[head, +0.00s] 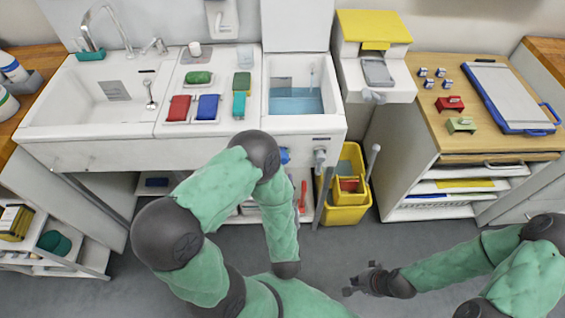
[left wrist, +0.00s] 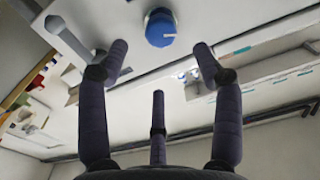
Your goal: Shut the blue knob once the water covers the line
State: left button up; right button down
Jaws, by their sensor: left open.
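The basin (head: 322,100) on the counter holds pale blue water (head: 293,105). A thin spout or stream shows at its back right. I cannot make out the line, so I cannot tell whether the water covers it. The blue knob (head: 285,156) is on the front below the basin, partly hidden by my left arm. In the left wrist view the blue knob (left wrist: 160,27), with a white mark, sits beyond and between the spread fingers of my left gripper (left wrist: 161,57). That gripper is open, empty and apart from the knob. My right gripper (head: 362,283) is low over the floor, away from the counter; its fingers are too small to judge.
A sink (head: 55,108) is at the left. Red (head: 179,108) and blue (head: 208,107) items lie on the counter beside the basin. A yellow bin (head: 347,214) stands on the floor right of the knob. A wooden-topped cabinet (head: 425,68) is at the right.

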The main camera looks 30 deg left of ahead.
pick_arm(q)
jog(key=b+x, duration=0.2)
jog(key=x, duration=0.7)
jog(key=c, duration=1.1)
